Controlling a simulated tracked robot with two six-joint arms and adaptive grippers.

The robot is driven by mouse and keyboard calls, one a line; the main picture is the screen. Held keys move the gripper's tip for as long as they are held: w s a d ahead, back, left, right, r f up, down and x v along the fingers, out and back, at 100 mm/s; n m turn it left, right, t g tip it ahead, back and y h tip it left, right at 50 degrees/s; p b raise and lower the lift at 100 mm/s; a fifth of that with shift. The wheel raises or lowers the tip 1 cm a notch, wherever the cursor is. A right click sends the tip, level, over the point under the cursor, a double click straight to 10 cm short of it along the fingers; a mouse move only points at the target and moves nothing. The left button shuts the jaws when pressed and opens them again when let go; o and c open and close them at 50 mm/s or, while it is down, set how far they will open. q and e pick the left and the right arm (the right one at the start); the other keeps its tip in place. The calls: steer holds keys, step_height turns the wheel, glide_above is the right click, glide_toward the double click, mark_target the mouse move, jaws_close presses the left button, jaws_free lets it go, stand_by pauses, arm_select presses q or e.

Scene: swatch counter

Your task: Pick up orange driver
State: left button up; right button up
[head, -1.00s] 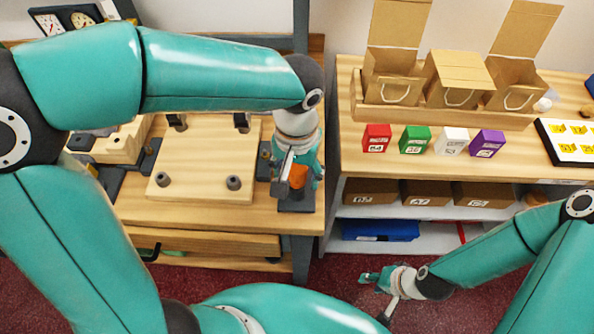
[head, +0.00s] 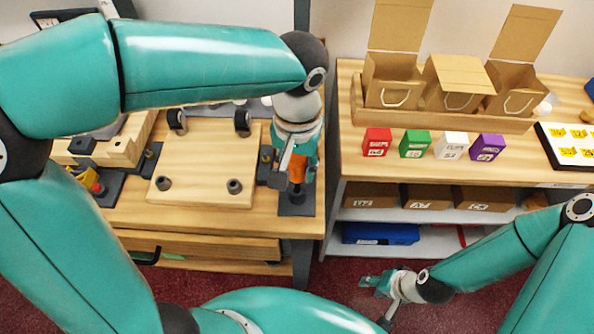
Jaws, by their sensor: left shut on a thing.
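The orange driver (head: 298,169) shows as an orange part between the fingers of my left gripper (head: 297,175), above a small dark stand (head: 296,203) at the right edge of the wooden workbench. My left gripper is shut on the driver. The gripper body and arm hide its upper part; a dark lower part shows beneath the orange. I cannot tell whether its tip is clear of the stand. My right gripper (head: 377,282) hangs low over the red floor, away from the driver; its fingers are too small to judge.
A wooden board (head: 205,170) with dark pegs lies on the workbench (head: 140,218) left of the driver. Across a narrow gap, a second counter (head: 360,165) carries red, green, white and purple boxes and open cardboard bags. Shelves with bins are below it.

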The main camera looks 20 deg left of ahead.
arm_select(q)
step_height(320, 180, up, 16)
steer(key=p, duration=0.1)
steer(key=shift+r, duration=0.15)
